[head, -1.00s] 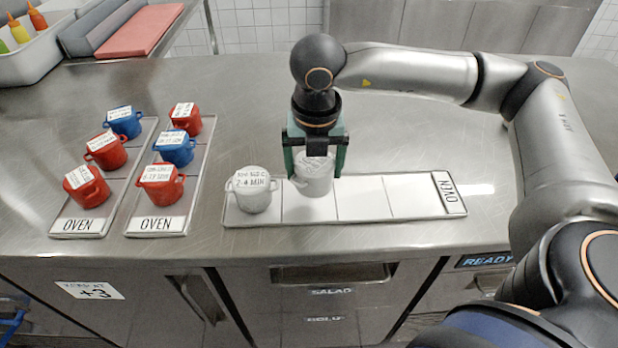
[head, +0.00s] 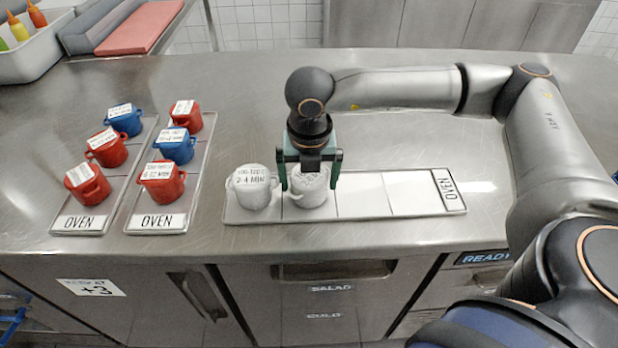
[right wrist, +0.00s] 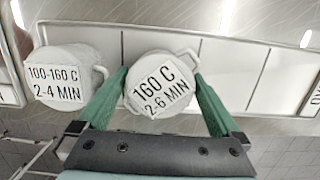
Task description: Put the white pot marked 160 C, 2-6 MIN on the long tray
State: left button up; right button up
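The white pot marked 160 C, 2-6 MIN (right wrist: 160,86) is between the two green fingers of my right gripper (head: 309,186). The fingers press its sides; its label reads clearly in the right wrist view. In the head view the pot (head: 308,198) is upright over the second space of the long tray (head: 362,196). Its base looks level with the neighbouring pot's, but I cannot tell whether it touches the tray. Another white pot, marked 100-160 C, 2-4 MIN (head: 252,192), stands in the tray's leftmost space, close beside it. My left gripper is out of view.
Two shorter OVEN trays (head: 82,222) (head: 157,222) on the left hold several red and blue pots. The long tray's spaces to the right are empty. The counter behind is clear. A red board (head: 142,28) and sauce bottles (head: 18,28) are at the back left.

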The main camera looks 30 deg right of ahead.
aim_at(310, 181)
jog(key=shift+r, duration=0.4)
notch_tip(310, 181, up, 12)
jog(key=s, duration=0.1)
jog(key=shift+s+a+f, duration=0.25)
jog(key=shift+s+a, duration=0.05)
jog(key=shift+a, duration=0.15)
